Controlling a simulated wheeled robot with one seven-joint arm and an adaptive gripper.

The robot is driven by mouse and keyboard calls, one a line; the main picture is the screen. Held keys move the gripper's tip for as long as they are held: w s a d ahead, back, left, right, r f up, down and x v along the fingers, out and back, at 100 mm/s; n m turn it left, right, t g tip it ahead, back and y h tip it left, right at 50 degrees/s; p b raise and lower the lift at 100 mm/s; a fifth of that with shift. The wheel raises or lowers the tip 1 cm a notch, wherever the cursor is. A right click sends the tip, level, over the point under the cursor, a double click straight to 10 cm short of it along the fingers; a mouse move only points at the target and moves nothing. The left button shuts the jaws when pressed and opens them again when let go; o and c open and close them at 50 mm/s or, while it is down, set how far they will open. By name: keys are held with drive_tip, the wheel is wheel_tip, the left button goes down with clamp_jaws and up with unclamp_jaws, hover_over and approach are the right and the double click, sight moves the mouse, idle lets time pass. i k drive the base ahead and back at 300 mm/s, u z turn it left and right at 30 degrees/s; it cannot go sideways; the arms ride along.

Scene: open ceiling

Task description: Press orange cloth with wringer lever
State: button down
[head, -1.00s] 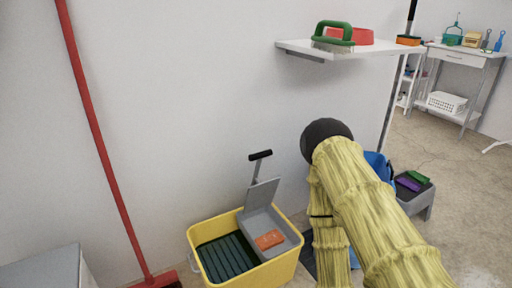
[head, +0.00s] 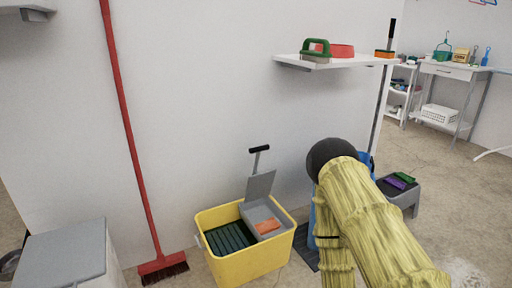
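A yellow mop bucket (head: 248,266) stands on the floor against the wall. A grey wringer (head: 283,216) sits in its right part, with a raised grey plate (head: 260,185). The orange cloth (head: 267,226) lies in the wringer tray below that plate. The wringer lever (head: 259,159) stands up behind the plate and ends in a black grip. A dark ribbed grid (head: 228,237) fills the bucket's left part. My yellow-sleeved arm is folded at the right of the bucket, apart from it. My gripper is not in view.
A red broom (head: 131,140) leans on the wall left of the bucket. A grey-topped box (head: 62,256) stands at the lower left. A white wall shelf (head: 345,62) holds a green-handled brush (head: 316,49). A grey stool (head: 408,195) stands behind my arm. Open floor lies at the right.

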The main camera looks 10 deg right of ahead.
sight(259, 186)
drive_tip(key=u, duration=0.3)
drive_tip(key=i, duration=1)
drive_tip(key=z, duration=0.25)
